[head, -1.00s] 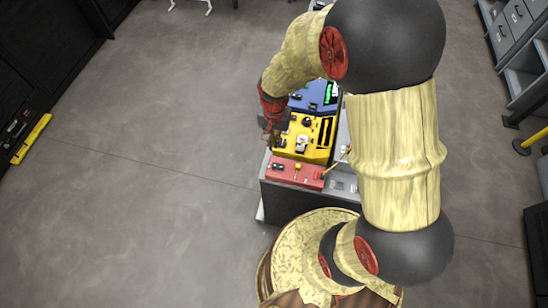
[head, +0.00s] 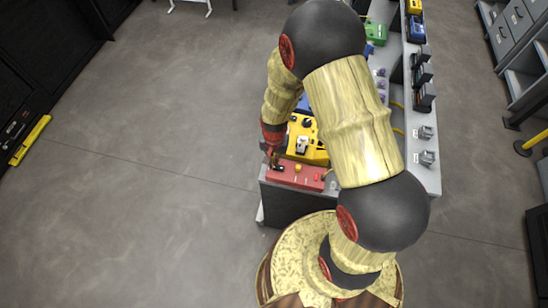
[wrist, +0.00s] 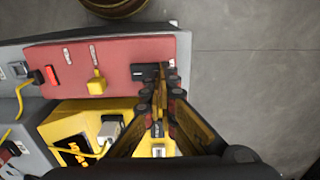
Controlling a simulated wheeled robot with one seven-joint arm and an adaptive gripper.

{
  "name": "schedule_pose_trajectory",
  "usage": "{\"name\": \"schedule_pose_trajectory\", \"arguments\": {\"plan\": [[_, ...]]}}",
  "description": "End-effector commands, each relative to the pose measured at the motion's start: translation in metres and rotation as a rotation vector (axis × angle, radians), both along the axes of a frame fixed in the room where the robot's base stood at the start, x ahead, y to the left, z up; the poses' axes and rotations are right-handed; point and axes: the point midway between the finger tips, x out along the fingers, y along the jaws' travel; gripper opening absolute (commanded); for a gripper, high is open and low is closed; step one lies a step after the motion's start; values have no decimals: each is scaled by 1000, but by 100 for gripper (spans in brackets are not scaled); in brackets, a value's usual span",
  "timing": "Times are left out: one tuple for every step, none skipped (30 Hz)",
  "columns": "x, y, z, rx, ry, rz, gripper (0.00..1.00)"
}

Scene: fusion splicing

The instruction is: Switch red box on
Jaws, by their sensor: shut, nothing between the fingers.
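The red box (head: 308,179) sits at the near end of the bench. In the wrist view its red top (wrist: 120,60) carries a black rocker switch (wrist: 142,72) at the right, a yellow plug (wrist: 97,83) near the middle and a red lit-looking part (wrist: 51,75) at the left. My gripper (wrist: 163,78) is shut and empty, its fingertips at the right end of the black switch; whether they touch it I cannot tell. In the head view my gripper (head: 273,162) is at the left end of the red box. The switch's position is not clear.
A yellow device (head: 306,147) stands directly behind the red box, with a blue one partly hidden by my arm. The grey bench (head: 431,180) runs on to the right with several small items. A yellow cable (wrist: 25,103) shows at the left. Open floor lies left of the bench.

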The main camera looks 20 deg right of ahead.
Motion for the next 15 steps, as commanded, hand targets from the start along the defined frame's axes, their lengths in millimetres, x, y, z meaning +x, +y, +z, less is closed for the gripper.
{"name": "schedule_pose_trajectory", "arguments": {"plan": [[0,0,-1,0,0,0,0],[0,0,-1,0,0,0,0],[0,0,-2,0,0,0,0],[0,0,-2,0,0,0,0],[0,0,-2,0,0,0,0],[0,0,-1,0,0,0,0],[0,0,-1,0,0,0,0],[0,0,-1,0,0,0,0],[0,0,-1,0,0,0,0],[0,0,-1,0,0,0,0],[0,0,-2,0,0,0,0],[0,1,-4,0,0,0,0],[0,1,-7,0,0,1,0],[1,2,-9,1,1,1,0],[1,3,-13,0,1,1,0]]}}
